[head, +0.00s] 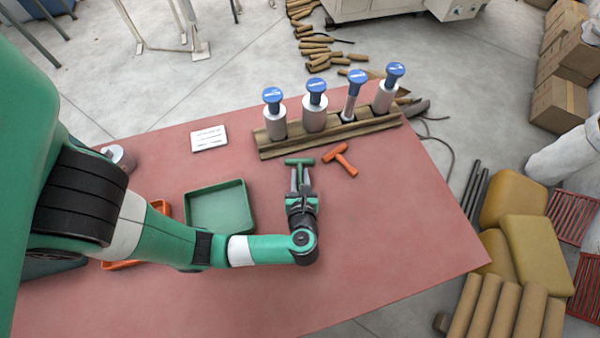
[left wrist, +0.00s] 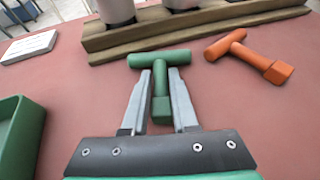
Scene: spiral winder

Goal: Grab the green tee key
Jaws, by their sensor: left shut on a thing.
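The green tee key (head: 299,162) is on the red table in front of the wooden rack, and it also shows in the left wrist view (left wrist: 160,60). Its crossbar points across the view and its stem runs back toward my gripper. My left gripper (head: 300,180) has its two fingers on either side of the stem, just below the crossbar, and is shut on it. In the left wrist view the fingers (left wrist: 160,92) flank the green stem. I cannot tell whether the key is touching the table. My right gripper is in neither view.
An orange tee key (head: 341,159) lies just right of the green one. The wooden rack (head: 330,136) behind holds several blue-topped cylinders. A green tray (head: 217,207), an orange tray (head: 163,208) and a white card (head: 209,138) are to the left. The table's right side is clear.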

